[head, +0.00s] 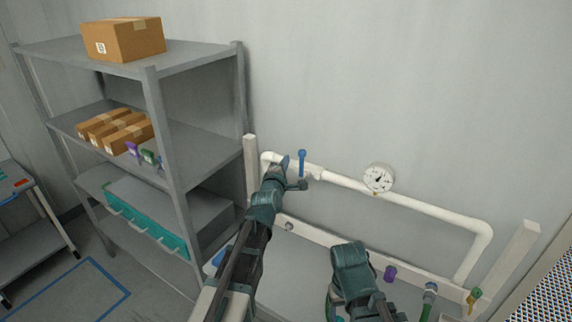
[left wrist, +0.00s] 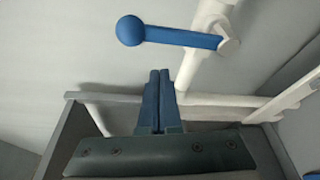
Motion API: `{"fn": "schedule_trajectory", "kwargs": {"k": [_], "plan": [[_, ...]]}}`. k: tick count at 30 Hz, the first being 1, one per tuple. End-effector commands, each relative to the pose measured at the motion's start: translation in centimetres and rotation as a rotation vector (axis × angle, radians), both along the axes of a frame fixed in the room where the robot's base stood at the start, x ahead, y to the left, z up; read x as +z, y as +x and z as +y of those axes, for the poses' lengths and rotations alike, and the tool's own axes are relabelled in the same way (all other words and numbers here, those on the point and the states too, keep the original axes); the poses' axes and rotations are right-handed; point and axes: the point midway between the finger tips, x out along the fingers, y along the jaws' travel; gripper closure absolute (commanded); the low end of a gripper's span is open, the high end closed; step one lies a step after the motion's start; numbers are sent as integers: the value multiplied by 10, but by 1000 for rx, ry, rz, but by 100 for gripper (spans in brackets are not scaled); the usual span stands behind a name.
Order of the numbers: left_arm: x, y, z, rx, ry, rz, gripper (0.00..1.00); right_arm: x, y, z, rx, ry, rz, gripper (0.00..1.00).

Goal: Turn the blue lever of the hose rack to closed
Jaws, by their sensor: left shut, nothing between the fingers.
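The blue lever (head: 302,161) stands up from the white pipe (head: 345,182) of the hose rack in the head view, near the pipe's left end. In the left wrist view the lever (left wrist: 180,37) lies across the picture, with its round knob at the left and its pivot on the pipe at the right. It sits across the pipe's line. My left gripper (head: 286,161) is just left of the lever in the head view. In the left wrist view its blue fingers (left wrist: 159,74) are shut and empty, below the lever in the picture, with a visible gap. My right gripper's fingers do not show.
A round gauge (head: 378,177) sits on the pipe to the right. White posts (head: 251,170) frame the rack. A grey shelf unit (head: 205,148) with cardboard boxes stands close on the left. The wall above the pipe is clear. Small coloured fittings (head: 390,273) sit at lower right.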

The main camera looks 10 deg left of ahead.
Motion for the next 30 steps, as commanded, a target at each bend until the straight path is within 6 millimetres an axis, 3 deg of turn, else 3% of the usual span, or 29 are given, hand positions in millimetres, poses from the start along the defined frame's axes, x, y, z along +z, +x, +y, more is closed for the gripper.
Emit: {"fn": "schedule_trajectory", "kwargs": {"k": [3,21,30], "plan": [[0,4,0,-1,1,0,100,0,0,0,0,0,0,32],[0,-80,1,-1,0,0,100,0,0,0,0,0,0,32],[0,-97,1,-1,1,0,100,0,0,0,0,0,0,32]]}}
